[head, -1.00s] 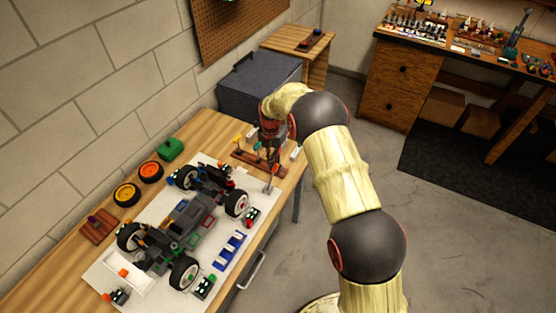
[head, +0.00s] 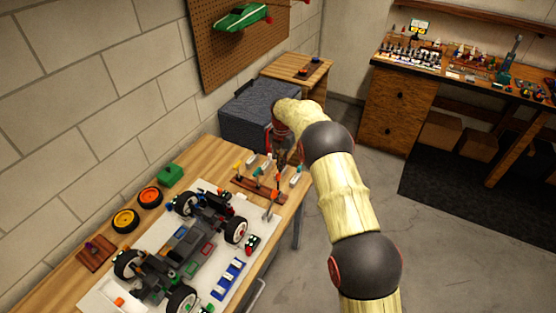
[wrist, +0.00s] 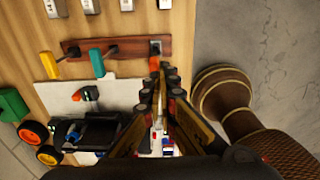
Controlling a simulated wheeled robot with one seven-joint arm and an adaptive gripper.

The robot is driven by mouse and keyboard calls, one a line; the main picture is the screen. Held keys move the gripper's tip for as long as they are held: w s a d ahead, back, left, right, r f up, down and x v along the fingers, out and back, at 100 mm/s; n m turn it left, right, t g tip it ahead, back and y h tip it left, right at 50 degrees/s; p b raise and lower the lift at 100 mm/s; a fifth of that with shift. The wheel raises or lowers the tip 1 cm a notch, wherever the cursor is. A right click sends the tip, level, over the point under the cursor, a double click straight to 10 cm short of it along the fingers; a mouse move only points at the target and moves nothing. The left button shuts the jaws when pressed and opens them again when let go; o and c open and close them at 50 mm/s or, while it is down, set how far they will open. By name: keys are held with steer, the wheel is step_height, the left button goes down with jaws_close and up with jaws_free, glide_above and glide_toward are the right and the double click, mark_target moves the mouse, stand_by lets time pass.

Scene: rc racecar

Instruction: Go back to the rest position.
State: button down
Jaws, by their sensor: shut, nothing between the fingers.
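My gripper (head: 281,162) is above the far right end of the workbench, close over the tool rack; its fingers (wrist: 160,78) are shut and hold nothing. The brown tool rack (head: 256,190) stands on the wooden bench top with upright tools in it. An orange-handled tool (head: 276,192) is at its right end, just below my gripper. In the wrist view the rack (wrist: 120,48) also shows a yellow handle (wrist: 49,65) and a teal handle (wrist: 97,62). The RC car chassis (head: 185,243) sits on a white mat (head: 262,212).
A dark grey cabinet (head: 250,112) stands behind the bench, against the wall. Open concrete floor (head: 345,120) lies right of the bench. Another bench with drawers (head: 395,105) is at the far right.

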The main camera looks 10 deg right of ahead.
steer(key=s+f+m+g, duration=0.1)
steer(key=s+m, duration=0.8)
steer(key=m, duration=0.5)
steer(key=s+r+m+t+b, duration=0.2)
steer(key=s+r+m, duration=0.2)
steer(key=s+r, duration=0.4)
steer(key=s+r+m+t+b, duration=0.2)
steer(key=s+r+m, duration=0.3)
steer(key=s, duration=1.4)
steer(key=s+r+m+t+b, duration=0.2)
steer(key=s+r+m, duration=0.3)
steer(key=s+r, duration=0.7)
steer(key=shift+s+d+t, duration=0.35)
steer(key=shift+s+t, duration=0.05)
steer(key=shift+s, duration=0.4)
steer(key=shift+a, duration=0.1)
